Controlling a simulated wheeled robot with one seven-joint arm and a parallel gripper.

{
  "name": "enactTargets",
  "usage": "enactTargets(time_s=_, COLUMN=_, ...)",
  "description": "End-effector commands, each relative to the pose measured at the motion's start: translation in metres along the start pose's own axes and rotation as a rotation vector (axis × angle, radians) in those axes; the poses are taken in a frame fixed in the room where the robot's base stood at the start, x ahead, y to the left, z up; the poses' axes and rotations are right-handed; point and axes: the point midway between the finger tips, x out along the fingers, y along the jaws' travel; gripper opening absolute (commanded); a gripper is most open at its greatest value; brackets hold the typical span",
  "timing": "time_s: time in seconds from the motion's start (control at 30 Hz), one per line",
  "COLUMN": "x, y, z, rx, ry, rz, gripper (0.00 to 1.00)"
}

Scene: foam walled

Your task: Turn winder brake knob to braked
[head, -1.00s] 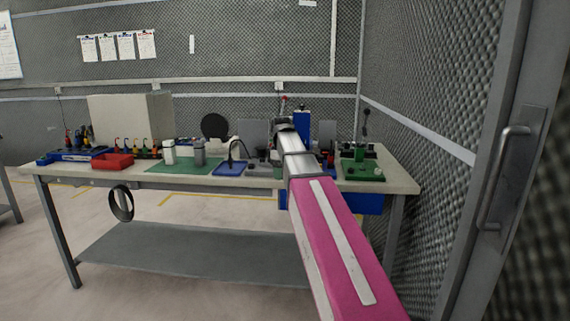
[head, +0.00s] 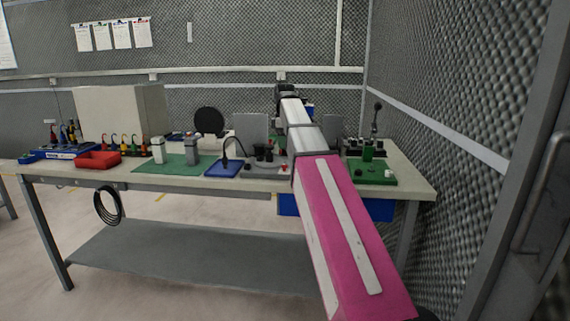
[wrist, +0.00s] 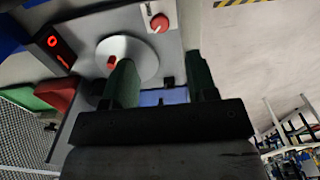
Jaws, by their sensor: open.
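In the head view my arm hides the gripper, and the knob cannot be made out for certain.
In the head view, the workbench (head: 60,168) holds a red bin (head: 97,161), a blue tray (head: 224,167) and a green fixture (head: 375,172) at right.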

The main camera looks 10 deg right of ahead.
Motion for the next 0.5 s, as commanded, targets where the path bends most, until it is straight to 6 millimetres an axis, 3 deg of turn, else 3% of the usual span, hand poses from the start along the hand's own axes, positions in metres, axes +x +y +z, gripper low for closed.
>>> enactTargets(time_s=0.3, x=0.056, y=-0.001, z=0.001, rx=0.001, ry=-0.001, rz=-0.002, gripper=0.53)
enactTargets(time_s=0.5, x=0.081, y=-0.001, z=0.0, rx=0.001, ry=0.0, rz=-0.001, gripper=0.53)
